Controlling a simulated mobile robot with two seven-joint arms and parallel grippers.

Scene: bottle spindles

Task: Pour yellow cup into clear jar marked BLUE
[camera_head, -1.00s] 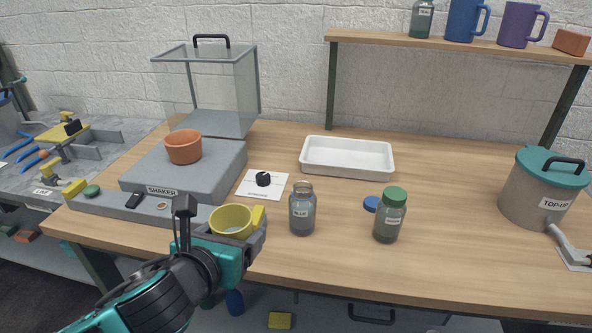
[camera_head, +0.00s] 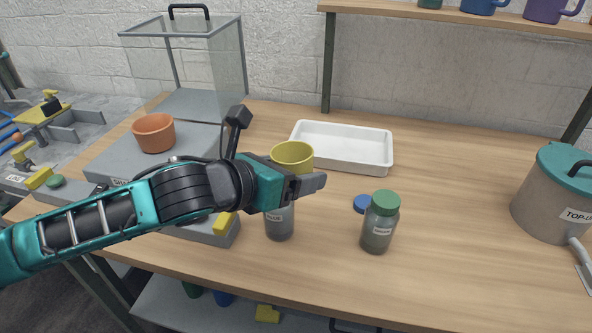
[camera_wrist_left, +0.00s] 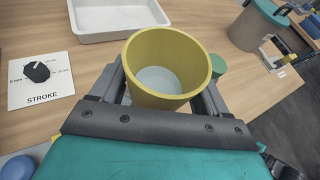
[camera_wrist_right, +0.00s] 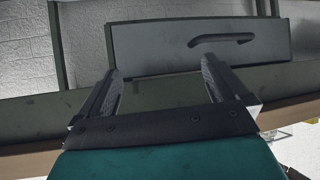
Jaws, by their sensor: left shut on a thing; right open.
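The yellow cup (camera_head: 293,156) is in my left gripper (camera_head: 308,184), whose jaws are shut on it. The left wrist view shows the cup (camera_wrist_left: 166,68) between the fingers, looking upright, with pale content inside. The clear jar marked BLUE (camera_head: 279,224) stands on the table just below and in front of the cup; my gripper hides its upper part and mouth. My right gripper (camera_wrist_right: 162,90) shows in the right wrist view only, open and empty, facing a grey panel with a dark handle.
A green-lidded jar (camera_head: 379,224) stands to the right, with a blue cap (camera_head: 362,204) beside it. A white tray (camera_head: 343,147) lies behind. An orange pot (camera_head: 154,133) sits on the shaker (camera_head: 102,164) at left. A TOP-UP pot (camera_head: 550,205) stands at far right.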

